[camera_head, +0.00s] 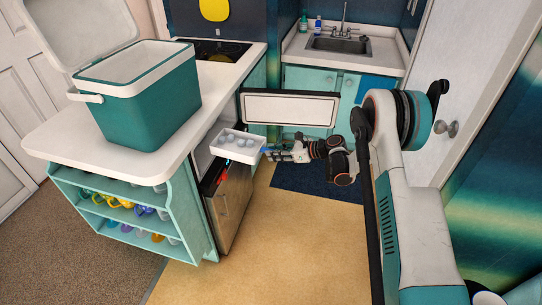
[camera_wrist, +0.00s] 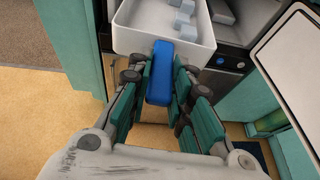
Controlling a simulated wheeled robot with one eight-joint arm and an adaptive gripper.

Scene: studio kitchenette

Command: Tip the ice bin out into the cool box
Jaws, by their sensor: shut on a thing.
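The ice bin (camera_head: 236,146) is a white open tray with several pale ice cubes in it. It sits level at the mouth of the small fridge, partly out of it, below the counter edge. In the wrist view the bin (camera_wrist: 138,42) shows a blue handle (camera_wrist: 160,72) on its near side. My gripper (camera_wrist: 160,92) is shut on that blue handle. In the head view my gripper (camera_head: 272,152) reaches the bin from the right. The teal cool box (camera_head: 150,108) stands on the white counter, its lid (camera_head: 85,28) swung open at the back left. Its floor is hidden.
The fridge compartment door (camera_head: 290,107) stands open behind my gripper, and a lower door (camera_head: 232,200) is below the bin. The counter (camera_head: 60,135) has bare room left of the cool box. Shelves with several mugs (camera_head: 125,203) are underneath. The floor (camera_head: 300,240) in front is clear.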

